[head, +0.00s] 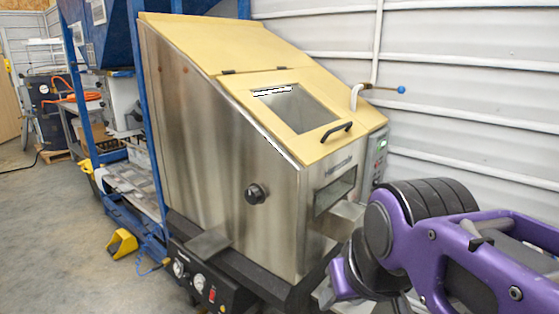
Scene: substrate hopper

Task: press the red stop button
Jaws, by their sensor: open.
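A small red switch-like part (211,294) shows on the black front panel (205,285) low on the steel hopper, beside two round gauges. I cannot tell whether it is the stop button. A narrow control panel (377,155) with a green patch is on the hopper's right side, seen at a steep angle; any red button there is too small to make out. My purple and black arm reaches in from the right, in front of the hopper's lower right corner.
The steel hopper (225,165) has a yellow lid with a window and black handle (337,131), a side knob (256,194) and a front chute (345,218). A blue frame stands behind left.

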